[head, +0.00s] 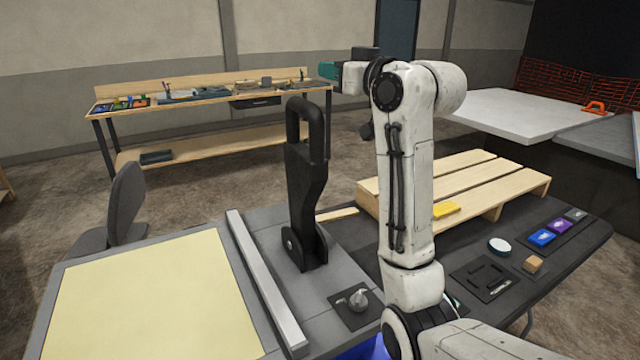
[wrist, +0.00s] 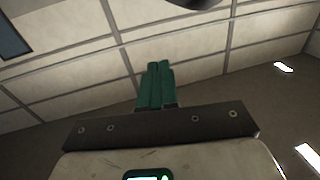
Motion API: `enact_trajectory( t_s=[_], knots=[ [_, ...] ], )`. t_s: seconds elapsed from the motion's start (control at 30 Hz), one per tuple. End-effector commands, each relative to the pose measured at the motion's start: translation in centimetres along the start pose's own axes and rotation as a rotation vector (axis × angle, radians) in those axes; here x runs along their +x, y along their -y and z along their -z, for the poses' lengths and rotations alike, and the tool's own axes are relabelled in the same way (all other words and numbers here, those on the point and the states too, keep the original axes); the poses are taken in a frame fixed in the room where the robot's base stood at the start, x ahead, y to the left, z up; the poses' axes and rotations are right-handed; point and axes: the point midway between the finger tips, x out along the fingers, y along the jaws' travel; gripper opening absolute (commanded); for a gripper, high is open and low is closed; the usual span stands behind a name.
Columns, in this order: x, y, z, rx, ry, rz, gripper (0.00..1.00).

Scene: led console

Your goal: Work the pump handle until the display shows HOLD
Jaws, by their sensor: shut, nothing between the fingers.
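The pump handle (head: 304,165) is a black upright lever with a loop grip on top, standing on a pivot bracket on the console (head: 218,255). My gripper (head: 328,70) is raised, up and to the right of the loop in the head view, and apart from the handle as far as I can tell. In the wrist view its green fingers (wrist: 160,85) are together with nothing between them, pointing at the wall. A blue-lit surface (head: 368,350) shows at the bottom edge, partly behind my arm. No readable display text is in view.
A grey knob (head: 357,299) sits right of the handle. A long grey bar (head: 265,282) and a yellow panel (head: 155,300) lie left. A wooden pallet (head: 480,175), a yellow block (head: 446,209) and several small items are right. A workbench (head: 210,105) stands behind.

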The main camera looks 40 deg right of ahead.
Motion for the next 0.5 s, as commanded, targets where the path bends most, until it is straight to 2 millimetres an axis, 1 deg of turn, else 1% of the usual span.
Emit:
enact_trajectory(
  t_s=[0.03, 0.17, 0.5],
  knots=[
    [-0.4, 0.0, -0.5, 0.001, -0.003, 0.0, 0.0],
    [-2.1, 0.1, -1.0, 0.013, -0.011, 0.01, 0.0],
    [-8.8, 1.5, -3.2, 0.037, -0.016, 0.038, 0.0]
  ],
)
